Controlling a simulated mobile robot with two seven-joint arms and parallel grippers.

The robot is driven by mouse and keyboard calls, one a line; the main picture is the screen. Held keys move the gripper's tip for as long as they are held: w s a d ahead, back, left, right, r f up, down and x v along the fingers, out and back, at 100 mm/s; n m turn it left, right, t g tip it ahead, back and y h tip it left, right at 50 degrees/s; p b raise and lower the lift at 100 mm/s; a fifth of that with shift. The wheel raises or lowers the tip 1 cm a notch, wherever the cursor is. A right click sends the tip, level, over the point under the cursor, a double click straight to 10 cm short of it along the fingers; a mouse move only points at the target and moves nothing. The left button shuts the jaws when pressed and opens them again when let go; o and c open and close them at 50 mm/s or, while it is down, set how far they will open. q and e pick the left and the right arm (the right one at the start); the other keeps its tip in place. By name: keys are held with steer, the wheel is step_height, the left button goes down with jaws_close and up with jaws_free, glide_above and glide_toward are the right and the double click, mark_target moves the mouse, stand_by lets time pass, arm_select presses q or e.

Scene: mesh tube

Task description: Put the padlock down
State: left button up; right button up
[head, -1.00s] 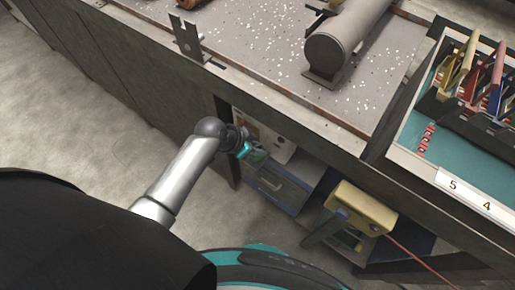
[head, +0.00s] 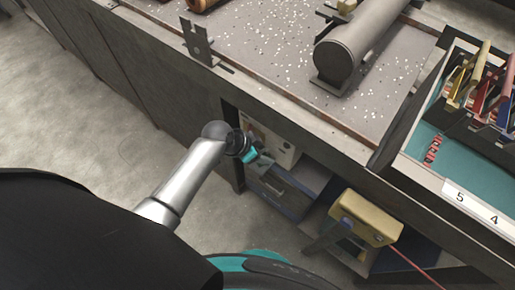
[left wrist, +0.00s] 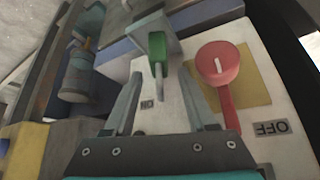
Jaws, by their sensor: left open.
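My left gripper (head: 262,163) reaches down to the equipment on the lower shelf under the bench. In the left wrist view my left gripper (left wrist: 163,74) is open, its two fingers apart with nothing clamped between them. A small green body with a grey shackle-like bar, which looks like the padlock (left wrist: 157,48), is just past the fingertips, against a grey block. I cannot tell whether it hangs or rests there. In the head view I cannot make it out. My right gripper is not in view.
A red rotary handle (left wrist: 218,65) on a yellow plate is beside the right finger, above an upside-down OFF label (left wrist: 270,128). A yellow box (head: 365,217) stands on the lower shelf. The bench holds a grey cylinder (head: 362,45); a teal-lined tray (head: 422,150) is at right.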

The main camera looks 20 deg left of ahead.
arm_select(q)
steer(key=p+v, duration=0.4)
steer(key=v, duration=0.8)
steer(key=s+a+f+n+g+y, duration=0.1)
steer(key=s+a+f+n+y, duration=0.15)
steer(key=s+f, duration=0.8)
steer(key=s+a+f+n+g+y, duration=0.25)
steer(key=s+f, duration=0.45)
steer(key=f, duration=0.7)
steer(key=s+d+f+n, duration=0.1)
steer(key=s+f, duration=0.3)
steer(key=s, duration=0.9)
steer(key=shift+d+h, duration=0.3)
steer(key=shift+d, duration=0.1)
steer(key=shift+f+g, duration=0.1)
steer(key=shift+g, duration=0.15)
